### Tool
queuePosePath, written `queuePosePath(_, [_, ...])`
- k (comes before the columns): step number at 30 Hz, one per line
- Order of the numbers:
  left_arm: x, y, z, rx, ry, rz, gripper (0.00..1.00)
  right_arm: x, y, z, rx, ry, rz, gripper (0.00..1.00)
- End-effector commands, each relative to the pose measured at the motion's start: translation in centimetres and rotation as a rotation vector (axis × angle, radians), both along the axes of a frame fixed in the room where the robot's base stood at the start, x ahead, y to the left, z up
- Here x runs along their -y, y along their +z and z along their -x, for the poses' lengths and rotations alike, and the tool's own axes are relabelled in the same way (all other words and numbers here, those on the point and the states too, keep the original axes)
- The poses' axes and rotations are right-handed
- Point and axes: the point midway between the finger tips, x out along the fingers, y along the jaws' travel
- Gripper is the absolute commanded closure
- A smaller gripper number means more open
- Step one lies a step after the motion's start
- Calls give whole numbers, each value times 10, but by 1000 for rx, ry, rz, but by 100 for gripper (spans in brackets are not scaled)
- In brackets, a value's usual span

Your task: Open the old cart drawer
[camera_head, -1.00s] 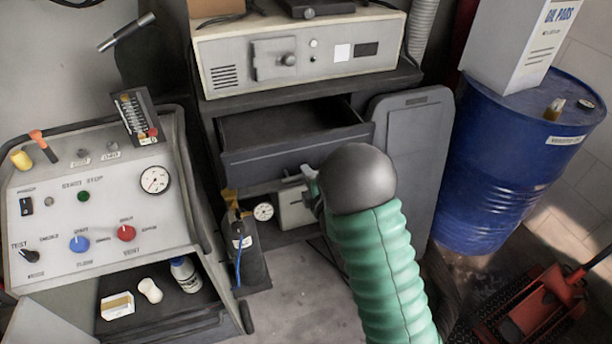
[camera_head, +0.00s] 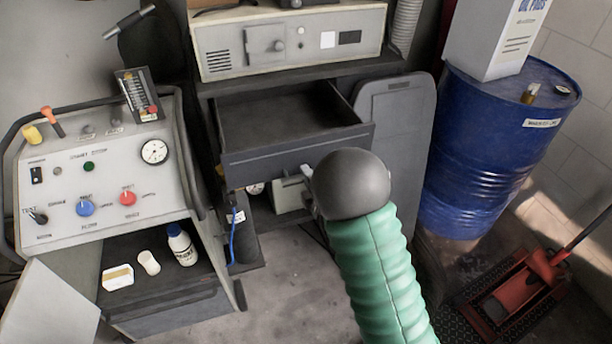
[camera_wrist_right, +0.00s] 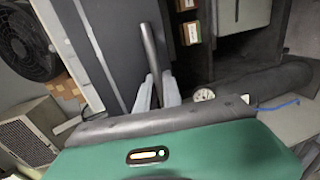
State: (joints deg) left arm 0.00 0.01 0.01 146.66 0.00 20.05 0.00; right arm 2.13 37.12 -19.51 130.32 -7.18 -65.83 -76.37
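The cart (camera_head: 300,77) stands in the middle of the head view, and its dark grey drawer (camera_head: 295,153) is pulled well out. The inside of the drawer looks empty. My right gripper (camera_head: 308,176) is at the right part of the drawer front, partly hidden behind my dark rounded wrist. In the right wrist view, the two pale fingers (camera_wrist_right: 158,93) lie on either side of the dark bar handle (camera_wrist_right: 150,50), close against it. The drawer front shows there as a dark panel (camera_wrist_right: 90,50). My left gripper is in neither view.
A grey machine (camera_head: 290,45) sits on top of the cart. A control console (camera_head: 105,180) stands at left, with a bottle (camera_head: 181,245) on its lower shelf. A blue drum (camera_head: 490,150) and a red jack (camera_head: 540,270) are at right. Floor below the drawer is partly clear.

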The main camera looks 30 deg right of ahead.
Motion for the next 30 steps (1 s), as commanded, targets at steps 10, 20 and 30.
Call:
queuePosePath(10, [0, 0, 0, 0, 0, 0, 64, 1, 0, 1, -2, -5, 1, 68])
queuePosePath(20, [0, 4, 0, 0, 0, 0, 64, -7, 7, 28, -2, -2, -1, 68])
queuePosePath(30, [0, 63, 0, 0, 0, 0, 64, -19, 28, 85, -11, -4, 1, 68])
